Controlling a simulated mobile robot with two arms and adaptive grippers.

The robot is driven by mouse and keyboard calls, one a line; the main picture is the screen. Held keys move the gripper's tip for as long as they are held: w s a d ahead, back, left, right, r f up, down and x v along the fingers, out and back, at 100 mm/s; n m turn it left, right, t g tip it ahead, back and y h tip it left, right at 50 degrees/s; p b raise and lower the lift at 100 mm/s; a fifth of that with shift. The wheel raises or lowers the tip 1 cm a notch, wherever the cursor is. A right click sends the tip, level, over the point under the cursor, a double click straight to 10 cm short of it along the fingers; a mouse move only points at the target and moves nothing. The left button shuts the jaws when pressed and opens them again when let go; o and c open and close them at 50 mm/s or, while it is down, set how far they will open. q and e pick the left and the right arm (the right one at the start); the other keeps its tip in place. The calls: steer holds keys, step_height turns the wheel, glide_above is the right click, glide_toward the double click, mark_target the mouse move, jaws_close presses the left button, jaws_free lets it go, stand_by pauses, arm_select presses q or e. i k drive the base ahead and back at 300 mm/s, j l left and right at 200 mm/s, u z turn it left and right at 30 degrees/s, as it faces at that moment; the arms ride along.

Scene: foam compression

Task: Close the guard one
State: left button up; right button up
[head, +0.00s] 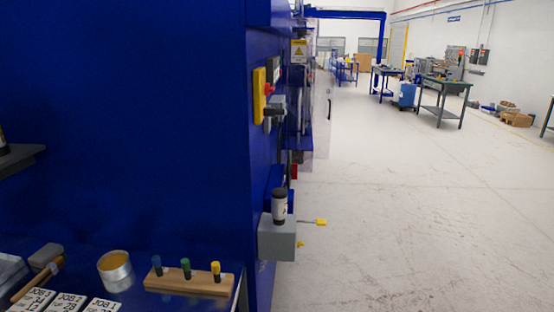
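A clear panel with a dark upright handle (329,109), which looks like the guard (321,125), stands out from the far side of the blue machine (150,110). It appears swung outward into the aisle, edge-on to me, but the machine's corner hides its hinge side and the opening. Neither of my grippers shows in the head view.
A grey box (278,238) juts from the machine's side. The pale floor (420,220) to the right is clear; workbenches (443,85) stand far back.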

mark_target(299, 47)
steer(key=i+l, duration=0.15)
steer(key=l, duration=0.2)
steer(key=i+l+u, duration=0.1)
steer(key=l, duration=0.25)
steer(key=i+l, duration=0.4)
steer(key=l, duration=0.25)
steer(key=i+l+u, duration=0.1)
steer(key=l, duration=0.25)
steer(key=i, duration=0.05)
